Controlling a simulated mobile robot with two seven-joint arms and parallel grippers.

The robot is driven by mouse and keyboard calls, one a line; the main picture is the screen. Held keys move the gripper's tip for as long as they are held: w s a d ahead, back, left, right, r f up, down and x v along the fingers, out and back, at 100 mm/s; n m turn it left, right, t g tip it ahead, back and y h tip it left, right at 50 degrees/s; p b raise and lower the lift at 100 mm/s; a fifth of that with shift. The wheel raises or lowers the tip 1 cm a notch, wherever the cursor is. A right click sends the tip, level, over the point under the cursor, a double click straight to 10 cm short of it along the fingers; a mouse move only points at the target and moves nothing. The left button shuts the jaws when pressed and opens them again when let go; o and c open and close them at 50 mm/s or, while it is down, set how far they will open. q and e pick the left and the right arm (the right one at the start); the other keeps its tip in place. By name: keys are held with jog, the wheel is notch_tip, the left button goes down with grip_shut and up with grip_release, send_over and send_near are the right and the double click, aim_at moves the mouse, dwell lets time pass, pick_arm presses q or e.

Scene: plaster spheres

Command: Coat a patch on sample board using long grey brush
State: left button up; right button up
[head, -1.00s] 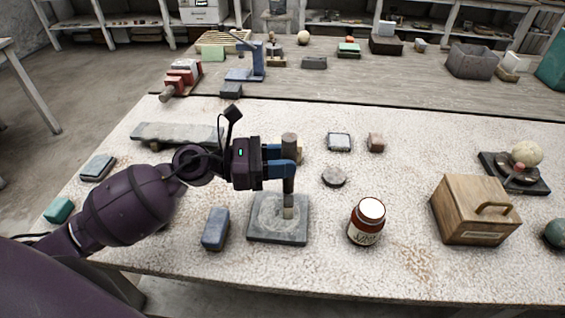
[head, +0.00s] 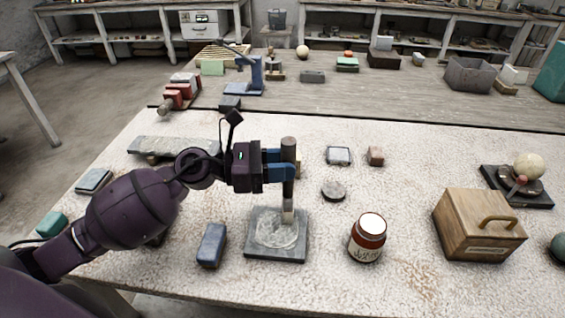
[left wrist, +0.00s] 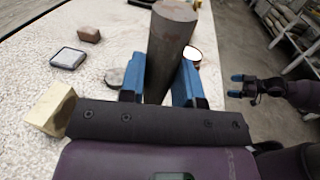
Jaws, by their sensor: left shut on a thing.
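The long grey brush (head: 288,178) is upright in my left gripper (head: 284,172), whose blue fingers are shut around its handle. In the left wrist view the brush (left wrist: 169,50) stands between the blue fingers (left wrist: 158,84). Its pale lower end is over the back right part of the sample board (head: 262,254), a square grey slab; I cannot tell for sure whether it touches. A whitish smeared patch (head: 275,234) covers the middle of the board. My right gripper (left wrist: 236,85) shows in the left wrist view, empty with its fingers apart, off the table.
A brown jar (head: 367,238) stands right of the board and a blue block (head: 212,245) left of it. A wooden box (head: 477,228) is farther right. A round grey disc (head: 333,191) lies behind. A pale wooden block (left wrist: 50,108) is near the left gripper.

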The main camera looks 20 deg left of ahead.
pick_arm(q)
jog(key=shift+s+d+p, duration=0.65)
jog(key=shift+s, duration=1.25)
jog(key=shift+w+a+b, duration=0.25)
jog(key=shift+w, duration=0.5)
jog(key=shift+w+a+b, duration=0.25)
jog(key=shift+w+b, duration=0.05)
jog(key=shift+w, duration=0.4)
jog(key=shift+w+a+b, duration=0.25)
jog(key=shift+w, duration=0.5)
jog(key=shift+r, duration=0.1)
jog(key=shift+s+d+r+p, duration=0.2)
jog(key=shift+s+r+p, duration=0.15)
jog(key=shift+s+p, duration=0.2)
jog(key=shift+s+d+r+p, duration=0.2)
jog(key=shift+s+r+p, duration=0.2)
jog(key=shift+s, duration=0.2)
pick_arm(e)
jog(key=r, duration=0.1)
jog(key=w+r, duration=0.1)
jog(key=shift+r, duration=0.35)
